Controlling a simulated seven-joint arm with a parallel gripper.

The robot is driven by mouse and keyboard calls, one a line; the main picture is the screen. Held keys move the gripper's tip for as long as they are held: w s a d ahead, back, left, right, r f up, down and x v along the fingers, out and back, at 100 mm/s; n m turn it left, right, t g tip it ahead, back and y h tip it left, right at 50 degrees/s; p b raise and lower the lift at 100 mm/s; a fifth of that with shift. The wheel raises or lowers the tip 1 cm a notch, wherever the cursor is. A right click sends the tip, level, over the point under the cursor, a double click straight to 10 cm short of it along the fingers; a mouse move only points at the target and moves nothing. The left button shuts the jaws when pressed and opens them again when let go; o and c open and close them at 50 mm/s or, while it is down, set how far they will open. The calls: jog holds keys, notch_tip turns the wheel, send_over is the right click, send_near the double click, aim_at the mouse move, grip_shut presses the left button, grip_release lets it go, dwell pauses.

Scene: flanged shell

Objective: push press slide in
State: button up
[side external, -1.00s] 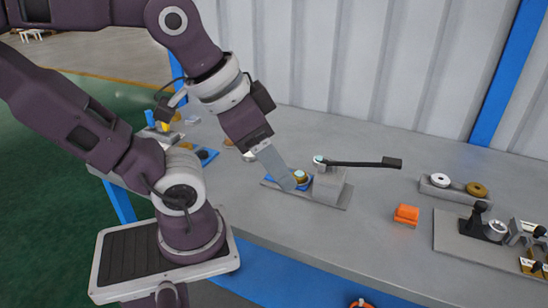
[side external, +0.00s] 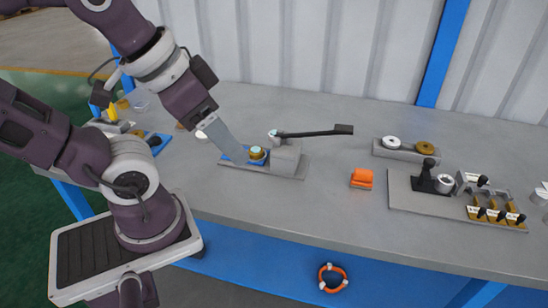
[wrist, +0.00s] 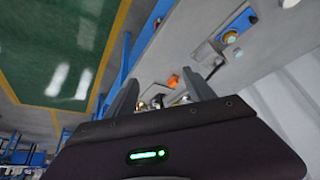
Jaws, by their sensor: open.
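The press fixture is a long grey base plate (side external: 294,173) with a grey block (side external: 285,158) and a long black lever (side external: 315,132) reaching right. A blue slide (side external: 237,155) lies on the plate left of the block. It carries a round gold part with a pale teal top (side external: 257,154), close beside the block. My gripper (side external: 240,157) is open and empty, angled down with its fingertips at the left of the gold part. Contact cannot be told. In the wrist view my fingers (wrist: 160,78) stand apart, with the blue slide (wrist: 236,24) off to their upper right.
An orange block (side external: 362,178) lies right of the press. A grey holder with white and brown rings (side external: 405,149) and a grey board of fixtures (side external: 410,200) stand farther right. Blue items (side external: 155,142) lie at the left. The table front is clear.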

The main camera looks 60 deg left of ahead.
dwell(0.3)
